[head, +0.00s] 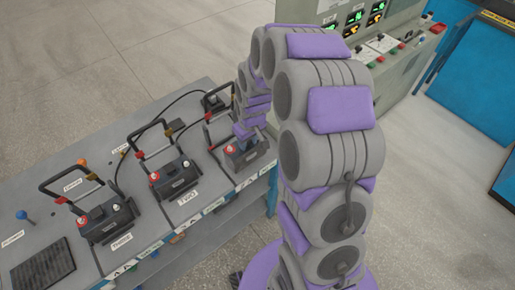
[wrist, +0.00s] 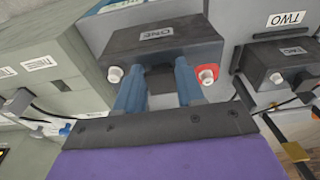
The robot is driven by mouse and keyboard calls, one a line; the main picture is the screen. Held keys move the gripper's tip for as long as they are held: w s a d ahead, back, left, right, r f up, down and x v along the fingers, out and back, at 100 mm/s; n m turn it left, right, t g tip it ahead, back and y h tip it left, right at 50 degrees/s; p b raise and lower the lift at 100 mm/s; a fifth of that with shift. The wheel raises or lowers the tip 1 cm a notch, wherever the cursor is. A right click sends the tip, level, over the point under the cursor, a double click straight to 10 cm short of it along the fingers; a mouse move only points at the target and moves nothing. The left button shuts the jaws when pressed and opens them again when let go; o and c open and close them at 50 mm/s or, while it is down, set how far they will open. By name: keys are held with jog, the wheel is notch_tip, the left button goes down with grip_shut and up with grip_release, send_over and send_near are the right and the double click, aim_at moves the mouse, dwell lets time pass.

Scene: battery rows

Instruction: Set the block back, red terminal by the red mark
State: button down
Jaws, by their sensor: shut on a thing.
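The block (head: 247,155), dark with a label reading ONE, is at the right end of the bench row in the head view. In the wrist view the block (wrist: 165,40) shows its white terminal (wrist: 115,74) at the left and its red terminal (wrist: 207,74) at the right. In the head view the red terminal is on the block's left side. My gripper (wrist: 160,78) has its blue fingers shut on the middle of the block, between the terminals. My arm hides part of the block in the head view. I cannot make out a separate red mark or whether the block's underside touches the bench.
Block TWO (head: 175,178) and block THREE (head: 106,219) sit to the left on the grey bench (head: 60,165), with black clamp frames behind. A dark mat (head: 43,266) lies at the left end. A control console (head: 400,62) stands beyond my arm.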

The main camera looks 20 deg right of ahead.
jog(key=w+a+f+b, duration=0.2)
jog(key=w+f, duration=0.1)
jog(key=w, duration=0.6)
jog(key=shift+f, duration=0.15)
dwell(0.4)
jog(key=shift+a, duration=0.15)
jog(key=c, duration=0.9)
grip_release()
jog(key=shift+a, duration=0.1)
jog(key=shift+o, duration=1)
jog(key=shift+f, duration=0.1)
